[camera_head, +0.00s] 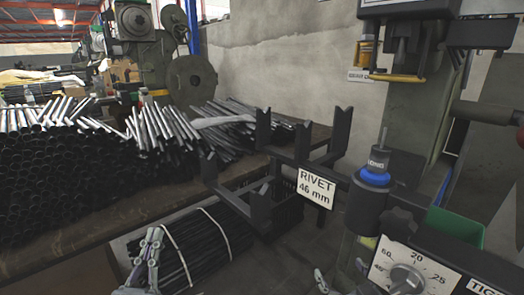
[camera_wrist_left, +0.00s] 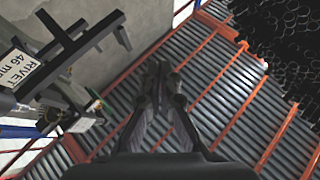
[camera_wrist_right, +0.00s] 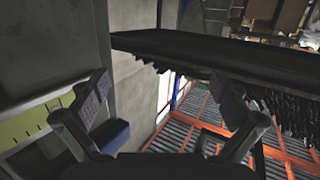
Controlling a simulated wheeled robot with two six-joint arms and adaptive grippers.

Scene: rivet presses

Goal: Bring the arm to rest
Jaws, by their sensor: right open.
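My left gripper (camera_head: 150,262) is low at the left front in the head view, in front of a strapped bundle of dark tubes. In the left wrist view its fingertips (camera_wrist_left: 168,76) are together, with nothing visible between them. My right gripper (camera_head: 322,282) shows only in part at the bottom edge of the head view, left of the rivet press. In the right wrist view its fingers (camera_wrist_right: 160,105) are wide apart with nothing between them. The rest of both arms is mostly hidden.
The rivet press (camera_head: 366,205) with its "RIVET 46 mm" sign (camera_head: 316,188) and dark forked rests (camera_head: 263,130) stands at right. A dial panel (camera_head: 410,272) and green bin (camera_head: 455,226) are close by. Stacked tubes (camera_head: 40,165) cover a bench at left.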

